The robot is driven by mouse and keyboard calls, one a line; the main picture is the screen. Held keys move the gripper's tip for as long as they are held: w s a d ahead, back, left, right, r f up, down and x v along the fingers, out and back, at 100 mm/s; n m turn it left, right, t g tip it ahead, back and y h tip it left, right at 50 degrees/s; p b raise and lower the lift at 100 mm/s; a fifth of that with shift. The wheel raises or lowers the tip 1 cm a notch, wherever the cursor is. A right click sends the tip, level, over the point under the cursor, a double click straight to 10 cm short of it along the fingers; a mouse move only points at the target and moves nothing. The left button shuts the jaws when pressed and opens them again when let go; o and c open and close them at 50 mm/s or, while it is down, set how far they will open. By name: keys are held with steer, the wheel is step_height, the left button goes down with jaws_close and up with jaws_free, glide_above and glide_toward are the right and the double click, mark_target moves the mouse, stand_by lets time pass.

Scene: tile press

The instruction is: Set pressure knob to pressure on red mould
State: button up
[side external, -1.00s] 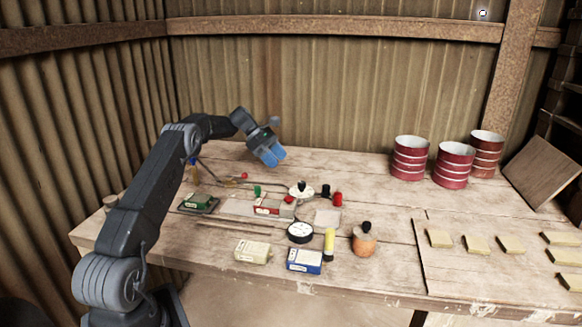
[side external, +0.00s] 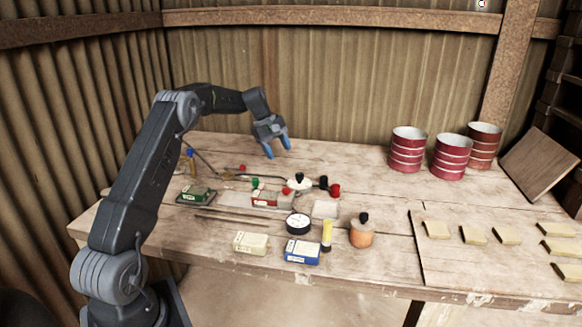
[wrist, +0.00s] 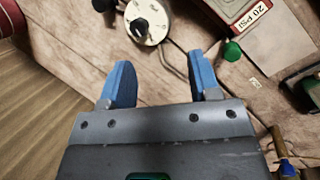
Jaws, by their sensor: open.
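The pressure knob is a black knob on a round white dial (side external: 299,184) in the middle of the bench. It also shows at the top of the wrist view (wrist: 148,24), its scale too small to read. The red mould (side external: 266,198) sits in front and left of the dial. In the wrist view the red mould (wrist: 236,8) carries a label reading "20 PSI". My gripper (side external: 279,152) points down above the bench, behind and left of the dial. Its blue fingers (wrist: 160,75) are apart with nothing between them, clear of the knob.
A green mould (side external: 195,194), cream box (side external: 251,243), blue box (side external: 302,252), black gauge (side external: 298,223), yellow tube (side external: 327,235) and orange bottle (side external: 361,235) stand around the press. Red cans (side external: 408,150) stand at back right. A green knob (wrist: 232,51) lies near the right finger.

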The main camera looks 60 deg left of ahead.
mark_target(299, 174)
steer(key=w+d+r+m+y, duration=0.3)
steer(key=d+m+y, duration=0.2)
steer(key=m, duration=0.6)
steer(key=shift+t+y, duration=0.3)
steer(key=x, duration=1.4)
steer(key=shift+s+d+f, duration=0.1)
steer(key=shift+s+d, duration=0.1)
steer(key=shift+s, duration=0.1)
steer(key=shift+c, duration=0.2)
steer(key=c, duration=0.9)
